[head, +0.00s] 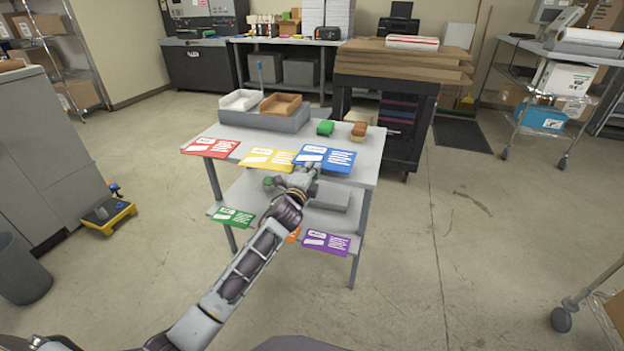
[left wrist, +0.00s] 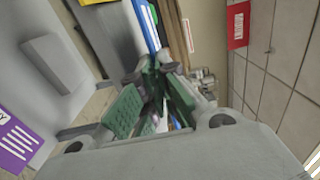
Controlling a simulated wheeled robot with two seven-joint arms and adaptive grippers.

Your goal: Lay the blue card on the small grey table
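The blue card (head: 325,158) lies flat at the front edge of the upper top of a grey two-level table (head: 362,172), right of the yellow card. My left gripper (head: 305,172) reaches up to the card's near edge from the front; its fingers are partly hidden in the head view. In the left wrist view the blue card (left wrist: 148,24) shows nearly edge-on just beyond the fingertips. The green-padded fingers of the left gripper (left wrist: 156,72) stand apart, with no card visible between the pads. My right gripper is out of view.
A red card (head: 211,147) and a yellow card (head: 268,159) share the top edge. Green (head: 233,217) and purple (head: 325,243) cards lie on the lower shelf. A grey tray (head: 265,122) with two bins stands behind.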

